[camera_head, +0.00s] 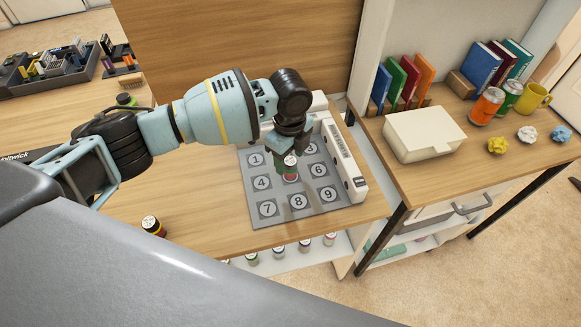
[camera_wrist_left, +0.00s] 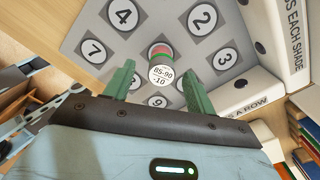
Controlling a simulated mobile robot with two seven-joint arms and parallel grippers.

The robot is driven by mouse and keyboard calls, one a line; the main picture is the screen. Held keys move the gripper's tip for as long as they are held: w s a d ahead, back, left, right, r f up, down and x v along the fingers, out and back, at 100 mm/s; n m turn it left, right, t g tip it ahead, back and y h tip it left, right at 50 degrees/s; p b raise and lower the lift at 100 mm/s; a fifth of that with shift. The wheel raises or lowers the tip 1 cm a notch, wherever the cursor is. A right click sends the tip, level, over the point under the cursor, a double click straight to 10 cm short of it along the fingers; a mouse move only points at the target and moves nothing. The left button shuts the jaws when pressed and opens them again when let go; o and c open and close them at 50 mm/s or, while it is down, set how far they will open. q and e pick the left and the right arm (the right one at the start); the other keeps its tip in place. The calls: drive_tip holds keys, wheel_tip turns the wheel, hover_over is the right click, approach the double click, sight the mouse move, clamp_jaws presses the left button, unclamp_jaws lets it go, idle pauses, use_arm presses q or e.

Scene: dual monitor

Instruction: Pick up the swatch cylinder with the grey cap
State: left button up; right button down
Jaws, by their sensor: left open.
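A swatch cylinder (camera_head: 291,172) with a red and green body stands near the middle of the numbered grey mat. In the left wrist view its pale whitish-grey end (camera_wrist_left: 161,76) carries the print "85-90 -10". My left gripper (camera_head: 288,158) is over it, pointing down. In the left wrist view its green fingers (camera_wrist_left: 158,68) are spread, one on each side of the cylinder, with visible gaps. I cannot tell how far down the cylinder the fingertips reach. My right gripper is not in view.
The grey mat (camera_head: 265,208) has numbered circles. A white raised edge (camera_head: 345,165) borders it on the right. Another cylinder (camera_head: 153,226) stands on the desk to the left, and several more (camera_head: 278,252) sit on the shelf below. A white box (camera_head: 424,134) is on the right table.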

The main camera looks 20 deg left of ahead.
sight(290, 161)
use_arm(q)
drive_tip(key=shift+f, duration=1.5)
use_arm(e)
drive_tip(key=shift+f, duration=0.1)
use_arm(q)
drive_tip(key=shift+w, duration=0.1)
drive_tip(key=c, duration=1.1)
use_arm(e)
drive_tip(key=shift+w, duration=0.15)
use_arm(q)
drive_tip(key=shift+r, duration=0.1)
